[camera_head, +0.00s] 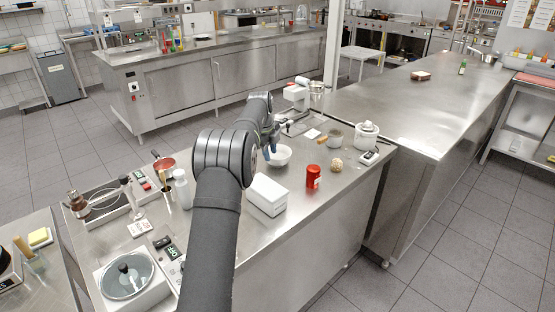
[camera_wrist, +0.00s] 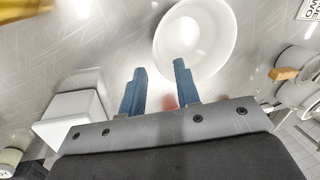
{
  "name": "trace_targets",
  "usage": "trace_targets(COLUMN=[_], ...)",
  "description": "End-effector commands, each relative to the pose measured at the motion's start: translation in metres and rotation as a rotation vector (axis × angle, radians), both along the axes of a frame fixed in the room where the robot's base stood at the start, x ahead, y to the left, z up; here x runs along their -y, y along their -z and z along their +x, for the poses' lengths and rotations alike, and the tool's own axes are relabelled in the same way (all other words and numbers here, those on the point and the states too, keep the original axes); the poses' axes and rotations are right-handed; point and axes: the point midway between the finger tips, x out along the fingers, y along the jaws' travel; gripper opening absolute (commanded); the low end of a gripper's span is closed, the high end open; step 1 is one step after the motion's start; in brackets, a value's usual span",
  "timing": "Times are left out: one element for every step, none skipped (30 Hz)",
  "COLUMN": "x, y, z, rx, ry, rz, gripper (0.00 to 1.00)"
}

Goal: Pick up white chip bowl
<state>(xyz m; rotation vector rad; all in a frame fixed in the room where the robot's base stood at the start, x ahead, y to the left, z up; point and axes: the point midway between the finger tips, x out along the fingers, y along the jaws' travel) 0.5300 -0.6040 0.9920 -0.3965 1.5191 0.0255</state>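The white chip bowl (camera_head: 278,155) stands upright on the steel counter, just to the right of my gripper (camera_head: 269,150) in the head view. In the wrist view the white bowl (camera_wrist: 197,38) lies at the top centre, with its open inside facing the camera. My gripper (camera_wrist: 160,84) shows there as two blue fingers set apart with nothing held between them. The right finger's tip overlaps the bowl's near rim in the picture; I cannot tell whether it touches. The left finger is outside the bowl.
A white box (camera_head: 267,195) stands close in front of the bowl. A red can (camera_head: 313,177), a round beige item (camera_head: 337,164), a small pot (camera_head: 334,138) and a white lidded pot (camera_head: 366,134) stand to the right. A white bottle (camera_head: 182,188) is left of my arm.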

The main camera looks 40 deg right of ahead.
Motion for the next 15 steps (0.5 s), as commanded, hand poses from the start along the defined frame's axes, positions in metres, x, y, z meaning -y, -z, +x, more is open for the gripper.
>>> trace_targets(x=[0.001, 0.002, 0.003, 0.004, 0.005, 0.007, 0.007, 0.008, 0.009, 0.009, 0.009, 0.009, 0.009, 0.009, 0.009], y=[0.008, 0.013, 0.019, 0.024, 0.028, 0.034, 0.037, 0.039, 0.041, 0.041, 0.041, 0.041, 0.041, 0.041, 0.041], z=[0.000, 0.001, 0.002, 0.002, 0.002, 0.002, 0.002, 0.003, 0.003, 0.003, 0.003, 0.003, 0.003, 0.003, 0.003], rx=[-0.003, -0.003, -0.003, -0.003, -0.003, -0.002, -0.002, -0.002, -0.001, 0.000, 0.000, 0.000, 0.000, 0.000, 0.000], ry=[0.000, 0.000, 0.000, 0.000, 0.000, 0.001, 0.001, 0.001, 0.001, 0.002, 0.002, 0.002, 0.001, 0.001, 0.001], rz=[0.003, 0.003, 0.003, 0.002, 0.002, 0.002, 0.001, 0.001, 0.000, -0.001, -0.001, -0.001, -0.001, -0.001, -0.001], gripper=[0.30, 0.30, 0.30, 0.30, 0.30, 0.30, 0.30, 0.30, 0.30, 0.30, 0.30, 0.30, 0.30, 0.30, 0.28])
